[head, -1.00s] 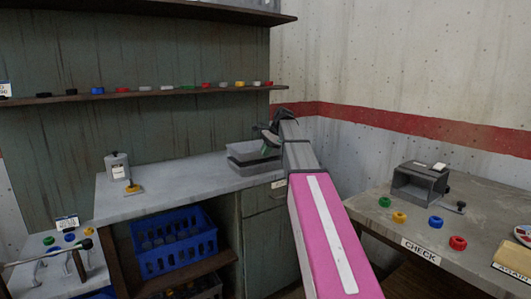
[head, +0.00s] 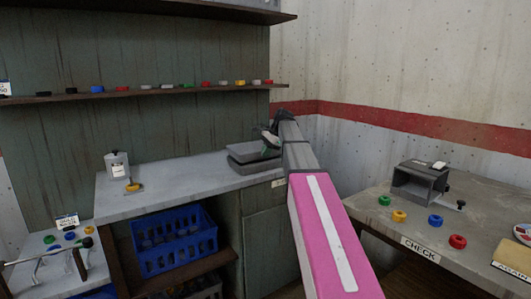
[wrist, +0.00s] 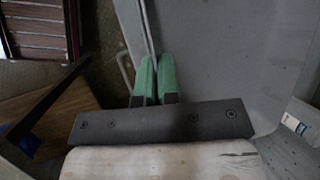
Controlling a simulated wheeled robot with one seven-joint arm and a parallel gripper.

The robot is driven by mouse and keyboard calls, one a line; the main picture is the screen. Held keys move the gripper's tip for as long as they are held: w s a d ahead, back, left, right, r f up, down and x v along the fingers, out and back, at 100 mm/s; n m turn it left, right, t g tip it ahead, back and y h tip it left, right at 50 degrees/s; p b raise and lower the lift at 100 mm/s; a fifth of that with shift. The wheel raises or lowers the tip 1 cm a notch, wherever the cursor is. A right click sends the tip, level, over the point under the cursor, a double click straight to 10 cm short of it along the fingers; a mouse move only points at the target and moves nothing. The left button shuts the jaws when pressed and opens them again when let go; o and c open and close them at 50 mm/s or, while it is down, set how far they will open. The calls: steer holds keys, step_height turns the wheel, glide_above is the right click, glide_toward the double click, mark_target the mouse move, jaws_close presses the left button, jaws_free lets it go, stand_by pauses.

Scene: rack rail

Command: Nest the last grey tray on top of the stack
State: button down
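A grey tray (head: 250,152) is in the head view near the right end of the grey bench. It sits just above the stack of grey trays (head: 258,168), slightly out of line with it. I cannot tell whether the two touch. My gripper (head: 266,142) is at the tray's right side, partly hidden by my arm. In the wrist view the green fingertips (wrist: 152,78) are close together on a thin grey tray wall, with the tray's wide grey surface (wrist: 220,60) to the right.
A white canister (head: 117,165) and a yellow-based item (head: 133,186) stand on the bench's left. A shelf (head: 180,92) with several coloured rings runs above. A blue crate (head: 175,245) is below. The right table (head: 390,228) holds a grey box and rings.

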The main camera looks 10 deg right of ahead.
steer(key=shift+f, duration=0.75)
steer(key=c, duration=1.3)
jaws_free()
steer(key=shift+c, duration=0.6)
steer(key=shift+d+r, duration=0.1)
steer(key=shift+r, duration=0.1)
step_height(320, 180, up, 11)
steer(key=d, duration=0.2)
steer(key=shift+s, duration=0.25)
stand_by(0.4)
